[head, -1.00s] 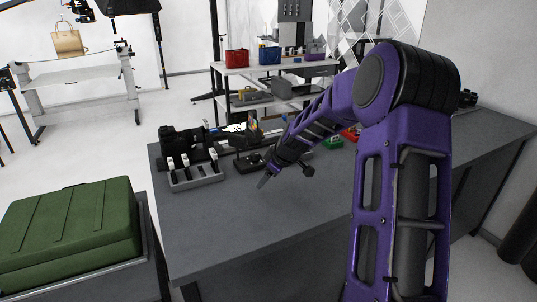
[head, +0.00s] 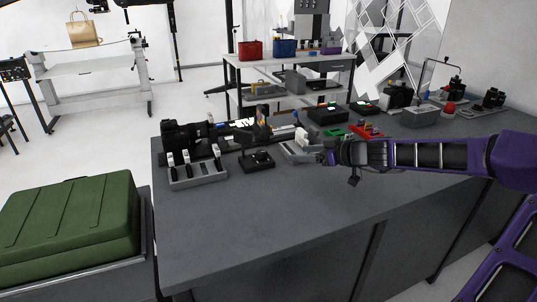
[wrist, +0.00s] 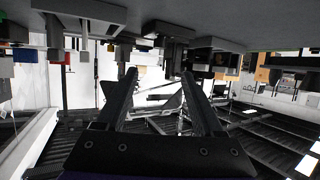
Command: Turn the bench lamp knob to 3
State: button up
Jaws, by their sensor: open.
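A small black box with a round dark knob on top (head: 258,160) sits on the grey bench, left of my gripper. It looks like the lamp knob, but its marks and setting are too small to read. My gripper (head: 325,157) is just above the bench top, to the right of the knob box and apart from it, beside a light grey device. In the wrist view my gripper (wrist: 159,76) shows two spread fingers with nothing between them. That view looks upside down, and I cannot pick out the knob in it.
A grey rack with white-and-black switches (head: 196,172) stands left of the knob box. A light grey device (head: 298,150) is close to my gripper. Green and red items (head: 367,131) lie behind it. The bench front (head: 250,225) is clear. A green case (head: 70,225) stands at left.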

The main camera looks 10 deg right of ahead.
aim_at(264, 154)
jog(key=x, duration=1.5)
jog(key=shift+w+a+f, duration=0.15)
jog(key=shift+f, duration=0.05)
grip_shut()
